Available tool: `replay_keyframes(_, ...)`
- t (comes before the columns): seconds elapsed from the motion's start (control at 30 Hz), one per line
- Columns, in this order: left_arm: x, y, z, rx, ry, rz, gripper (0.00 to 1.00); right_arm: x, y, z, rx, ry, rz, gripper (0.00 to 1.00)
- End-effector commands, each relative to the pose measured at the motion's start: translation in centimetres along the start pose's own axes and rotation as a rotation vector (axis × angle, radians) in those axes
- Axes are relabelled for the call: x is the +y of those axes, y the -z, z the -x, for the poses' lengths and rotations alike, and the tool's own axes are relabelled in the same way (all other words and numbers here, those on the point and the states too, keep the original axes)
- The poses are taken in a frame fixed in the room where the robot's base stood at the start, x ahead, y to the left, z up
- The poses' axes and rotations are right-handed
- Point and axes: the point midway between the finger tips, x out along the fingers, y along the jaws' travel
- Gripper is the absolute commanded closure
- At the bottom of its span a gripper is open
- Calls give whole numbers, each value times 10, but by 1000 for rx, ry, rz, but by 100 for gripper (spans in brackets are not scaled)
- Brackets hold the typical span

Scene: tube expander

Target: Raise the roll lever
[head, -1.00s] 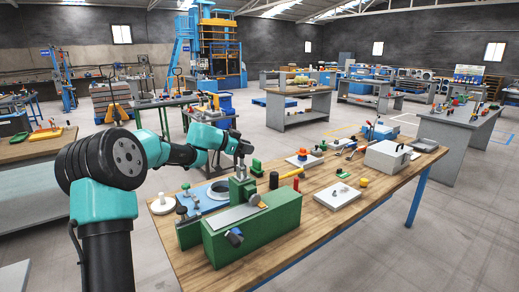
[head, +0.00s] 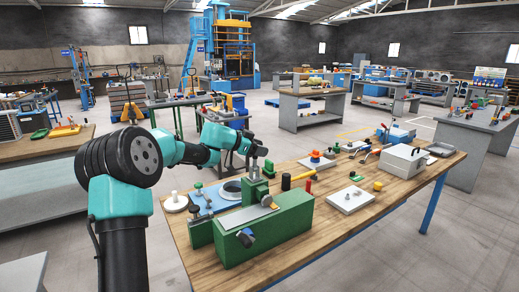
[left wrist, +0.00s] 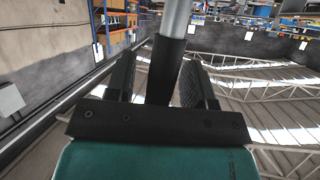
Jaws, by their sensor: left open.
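The tube expander is a green machine (head: 270,232) at the near left of the wooden bench, with a green upright block (head: 257,192) behind its long body. My left gripper (head: 258,151) is above and behind that block, small and partly hidden by its own arm. In the left wrist view, my left gripper (left wrist: 160,82) is open. A grey rod with a black sleeve (left wrist: 165,65), which looks like the roll lever, runs between the two fingers. A gap shows on its left side; contact with the right finger cannot be told. My right gripper is out of view.
Beside the expander lie a blue plate (head: 206,203) and a white disc (head: 175,204). To the right are a white plate (head: 350,199), a yellow knob (head: 378,186) and a grey box (head: 403,161). The bench's front right is clear.

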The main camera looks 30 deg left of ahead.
Motion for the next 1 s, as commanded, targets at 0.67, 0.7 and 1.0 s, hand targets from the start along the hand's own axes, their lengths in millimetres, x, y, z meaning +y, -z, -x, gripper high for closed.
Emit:
replay_keyframes(0.67,-1,0,105,-1,4,-1,52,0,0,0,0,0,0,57)
replay_keyframes(0.7,-1,0,113,-1,4,0,52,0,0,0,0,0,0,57)
replay_keyframes(1.0,-1,-1,162,-1,3,1,52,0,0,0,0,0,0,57)
